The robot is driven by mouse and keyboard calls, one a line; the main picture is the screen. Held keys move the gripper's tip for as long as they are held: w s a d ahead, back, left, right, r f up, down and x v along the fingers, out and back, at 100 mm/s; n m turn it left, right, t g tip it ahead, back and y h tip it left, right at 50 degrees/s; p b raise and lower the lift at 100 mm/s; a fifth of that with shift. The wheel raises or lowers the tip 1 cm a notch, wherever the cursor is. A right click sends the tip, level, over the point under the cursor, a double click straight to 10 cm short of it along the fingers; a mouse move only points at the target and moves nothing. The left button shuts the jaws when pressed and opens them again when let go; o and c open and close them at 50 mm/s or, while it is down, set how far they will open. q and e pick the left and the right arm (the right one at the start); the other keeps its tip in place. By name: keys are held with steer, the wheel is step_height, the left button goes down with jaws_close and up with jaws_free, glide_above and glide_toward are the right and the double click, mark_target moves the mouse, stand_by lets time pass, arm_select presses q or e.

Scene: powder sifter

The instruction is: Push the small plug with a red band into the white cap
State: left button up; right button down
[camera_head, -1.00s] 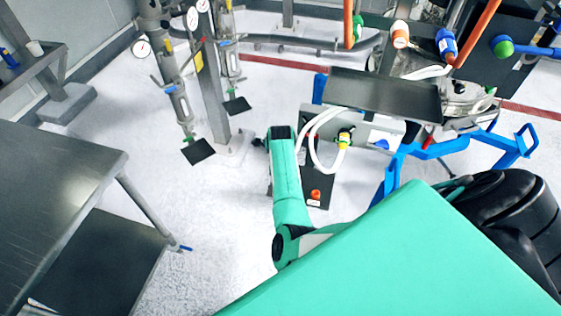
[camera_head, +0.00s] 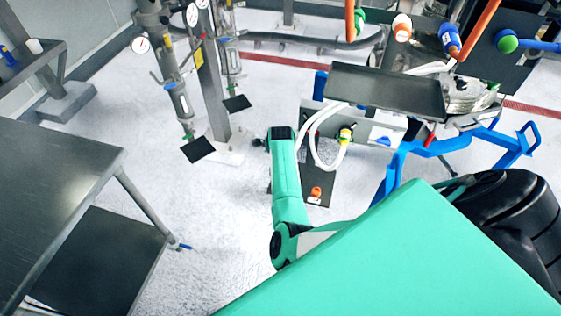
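I cannot make out a small plug with a red band in the head view. A small white cup-like piece (camera_head: 34,46) stands on the shelf at the far upper left; it is too small to tell whether it is the white cap. My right gripper is not in view; a black part of mine shows at the right edge.
A dark steel table (camera_head: 60,190) stands at the left. The machine with a steel tray (camera_head: 385,90) and blue frame (camera_head: 400,160) stands at the upper right. Vertical pipes with gauges (camera_head: 140,45) rise at upper left. White floor (camera_head: 200,220) lies clear between table and arm.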

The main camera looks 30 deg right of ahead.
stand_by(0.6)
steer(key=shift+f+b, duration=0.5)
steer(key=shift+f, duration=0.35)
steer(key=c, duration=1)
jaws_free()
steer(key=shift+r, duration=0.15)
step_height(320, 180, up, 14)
steer(key=p, duration=1.1)
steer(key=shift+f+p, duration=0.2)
steer(key=shift+p, duration=0.15)
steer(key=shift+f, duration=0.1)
